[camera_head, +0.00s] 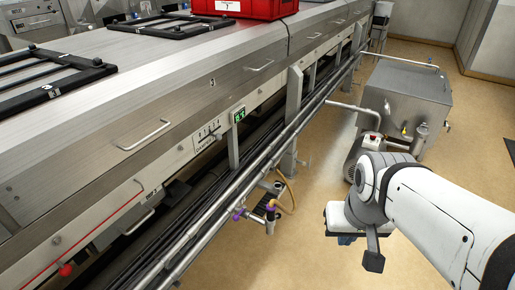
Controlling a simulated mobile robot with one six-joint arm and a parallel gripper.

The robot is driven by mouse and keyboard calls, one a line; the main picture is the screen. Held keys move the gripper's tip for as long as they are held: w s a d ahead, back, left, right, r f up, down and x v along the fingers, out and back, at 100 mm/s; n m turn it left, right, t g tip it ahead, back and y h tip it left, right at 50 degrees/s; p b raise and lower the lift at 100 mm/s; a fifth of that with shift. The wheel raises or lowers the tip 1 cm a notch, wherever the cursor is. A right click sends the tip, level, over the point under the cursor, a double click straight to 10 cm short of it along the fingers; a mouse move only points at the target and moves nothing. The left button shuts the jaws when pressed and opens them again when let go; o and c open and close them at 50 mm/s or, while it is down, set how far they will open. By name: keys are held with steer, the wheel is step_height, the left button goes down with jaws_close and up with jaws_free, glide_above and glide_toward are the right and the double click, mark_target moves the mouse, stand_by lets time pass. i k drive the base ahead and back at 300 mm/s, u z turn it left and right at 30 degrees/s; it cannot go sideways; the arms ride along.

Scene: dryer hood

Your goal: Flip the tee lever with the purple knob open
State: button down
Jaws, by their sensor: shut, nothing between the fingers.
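Small purple parts show low beside the dryer's pipes. One purple knob (237,214) is against the lower pipe, and another purple piece (271,204) is on a small upright fitting (270,222). They are too small to tell which is the tee lever's knob or how the lever stands. My gripper (346,239) hangs at the end of my white arm, to the right of the fittings and apart from them. It points down, its fingers are mostly hidden under the wrist, and it is shut and empty.
Long steel pipes (228,192) run along the dryer hood (170,100). A yellow hose (287,190) curves beside the fittings. A grey post (294,120) stands behind them. A pump (368,150) and steel tank (410,95) stand at the back right. Tan floor (300,255) is clear in front.

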mark_target(236, 217)
steer(key=z, duration=0.05)
steer(key=i, duration=1.1)
steer(key=u, duration=0.55)
steer(key=i, duration=0.5)
steer(key=u, duration=0.5)
